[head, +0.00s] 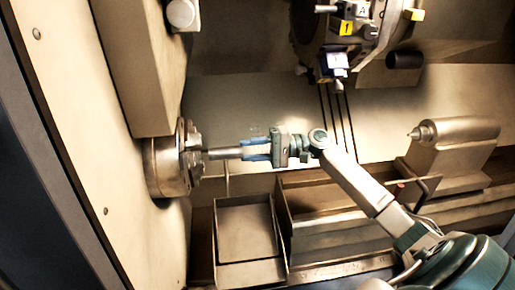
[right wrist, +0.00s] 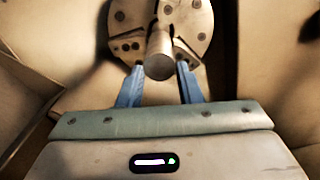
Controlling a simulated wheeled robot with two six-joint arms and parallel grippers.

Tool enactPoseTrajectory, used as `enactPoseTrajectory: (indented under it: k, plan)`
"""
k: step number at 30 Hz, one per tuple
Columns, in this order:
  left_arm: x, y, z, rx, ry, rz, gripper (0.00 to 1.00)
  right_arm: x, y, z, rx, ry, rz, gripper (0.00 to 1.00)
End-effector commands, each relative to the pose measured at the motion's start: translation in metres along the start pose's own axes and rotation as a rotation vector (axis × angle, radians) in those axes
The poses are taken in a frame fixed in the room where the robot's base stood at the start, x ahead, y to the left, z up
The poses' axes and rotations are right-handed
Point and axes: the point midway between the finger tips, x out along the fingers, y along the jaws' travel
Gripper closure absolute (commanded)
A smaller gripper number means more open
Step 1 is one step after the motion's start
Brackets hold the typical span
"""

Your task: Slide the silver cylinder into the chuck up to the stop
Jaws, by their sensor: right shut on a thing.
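The silver cylinder (head: 224,153) lies roughly level, held by my right gripper (head: 254,150), whose blue fingers are shut on its right part. Its left end points at the chuck (head: 168,166) and is at or close to the jaws; I cannot tell whether it is inside them. In the right wrist view the cylinder (right wrist: 159,64) shows its near round end between the blue fingertips (right wrist: 159,72). The chuck face (right wrist: 190,15) with its stepped jaws is behind it, and the cylinder appears near the chuck's centre. The stop is hidden. My left gripper is not in view.
A tool turret (head: 345,35) with tool holders hangs above and right of my right gripper. A tailstock (head: 450,150) with a pointed centre stands at the right. An open metal tray (head: 245,228) lies below the gripper. The space directly around the gripper looks clear.

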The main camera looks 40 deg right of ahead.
Motion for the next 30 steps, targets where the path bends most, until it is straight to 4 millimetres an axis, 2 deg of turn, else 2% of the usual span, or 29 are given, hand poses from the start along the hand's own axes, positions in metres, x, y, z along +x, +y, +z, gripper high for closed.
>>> enactPoseTrajectory:
  k: [7, 25, 30]
  plan:
    - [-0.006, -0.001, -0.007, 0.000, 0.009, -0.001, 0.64, 0.018, -0.001, 0.001, -0.001, -0.001, -0.003, 1.00]
    - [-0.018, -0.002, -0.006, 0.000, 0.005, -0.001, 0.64, 0.060, -0.001, 0.001, -0.001, -0.001, -0.003, 1.00]
    - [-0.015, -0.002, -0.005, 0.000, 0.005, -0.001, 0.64, 0.068, 0.003, 0.000, -0.002, 0.000, -0.002, 1.00]
